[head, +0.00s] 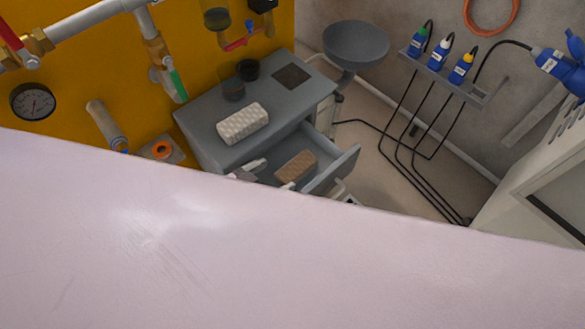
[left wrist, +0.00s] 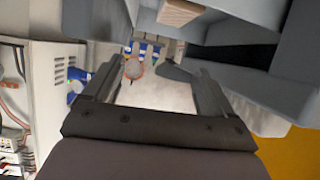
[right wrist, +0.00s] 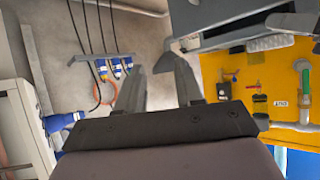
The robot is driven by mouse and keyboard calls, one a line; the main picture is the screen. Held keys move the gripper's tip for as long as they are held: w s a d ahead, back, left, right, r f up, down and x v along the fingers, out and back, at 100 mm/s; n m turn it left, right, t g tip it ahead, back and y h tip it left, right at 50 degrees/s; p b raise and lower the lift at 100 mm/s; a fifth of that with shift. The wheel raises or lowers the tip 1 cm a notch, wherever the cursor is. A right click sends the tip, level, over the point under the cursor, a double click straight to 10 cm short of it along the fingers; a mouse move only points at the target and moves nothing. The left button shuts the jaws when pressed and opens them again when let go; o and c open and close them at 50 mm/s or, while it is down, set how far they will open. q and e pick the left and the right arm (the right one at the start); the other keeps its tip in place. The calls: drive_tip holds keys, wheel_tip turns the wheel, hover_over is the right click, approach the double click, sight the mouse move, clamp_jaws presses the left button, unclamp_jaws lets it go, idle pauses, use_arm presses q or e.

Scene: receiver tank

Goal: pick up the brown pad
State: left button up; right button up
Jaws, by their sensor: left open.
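The brown pad (head: 295,165) lies in the open drawer (head: 338,170) of the grey cabinet in the head view. Its edge also shows at the top of the left wrist view (left wrist: 178,12). My left gripper (head: 268,178) is at the drawer, close to the pad, partly hidden by a large pale surface in the foreground. In the left wrist view its fingers (left wrist: 155,62) are apart with nothing between them. My right gripper (right wrist: 160,70) is open and empty in the right wrist view, with a grey drawer or cabinet part above it.
A pale textured block (head: 242,123), a dark cup (head: 248,69) and a dark square (head: 291,77) are on the cabinet top (head: 200,122). A grey bowl (head: 356,44) stands behind.

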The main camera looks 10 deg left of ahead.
use_arm(q)
drive_tip(key=m+b, duration=0.1)
drive_tip(key=b, duration=0.3)
approach(295, 168)
drive_tip(key=shift+w+f+h, duration=0.25)
drive_tip(key=shift+w+h, duration=0.05)
drive_tip(key=shift+w, duration=0.6)
drive_tip(key=shift+w+f, duration=0.3)
drive_tip(key=b+x, duration=0.1)
drive_tip(key=x, duration=0.1)
drive_tip(key=b+x, duration=0.1)
drive_tip(key=x, duration=0.1)
drive_tip(key=b+x, duration=0.1)
drive_tip(key=x, duration=0.1)
drive_tip(key=shift+d+f, duration=0.2)
drive_tip(key=shift+d, duration=0.35)
drive_tip(key=shift+w+d, duration=0.1)
drive_tip(key=shift+w, duration=0.05)
drive_tip(key=c, duration=1.1)
use_arm(e)
drive_tip(key=shift+t+y, duration=0.3)
drive_tip(key=shift+y, duration=0.4)
drive_tip(key=a+f, duration=0.1)
drive_tip(key=a, duration=0.1)
drive_tip(key=w+a+f, duration=0.1)
drive_tip(key=a+f, duration=0.1)
drive_tip(key=shift+w+f, duration=0.2)
drive_tip(key=shift+f, duration=0.05)
